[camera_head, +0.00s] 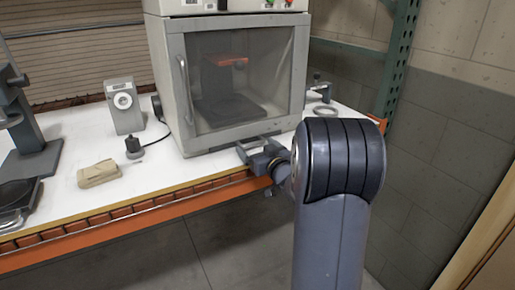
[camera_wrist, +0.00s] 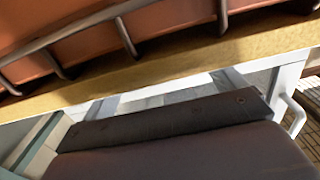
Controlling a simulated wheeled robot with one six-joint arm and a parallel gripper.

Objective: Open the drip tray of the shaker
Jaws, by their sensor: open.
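The shaker (camera_head: 168,90) is a pale grey cabinet with a clear front door and a vertical handle on the door's left side. It stands on the white bench. My gripper (camera_head: 258,147) is open at the shaker's lower front edge, just above the bench edge. In the wrist view its fingers show as two grey strips (camera_wrist: 165,94) spread apart beyond my dark gripper body. A pale band lies between them; I cannot tell whether it is the drip tray's front or whether the fingers touch it. In the head view my arm and gripper hide much of that spot.
The bench edge (camera_wrist: 70,95) and orange beam (camera_head: 140,221) run close to my gripper. A door handle (camera_wrist: 293,116) shows at right in the wrist view. A beige block (camera_head: 98,174), a small dark object (camera_head: 133,149) and a grey dial device (camera_head: 123,105) stand left.

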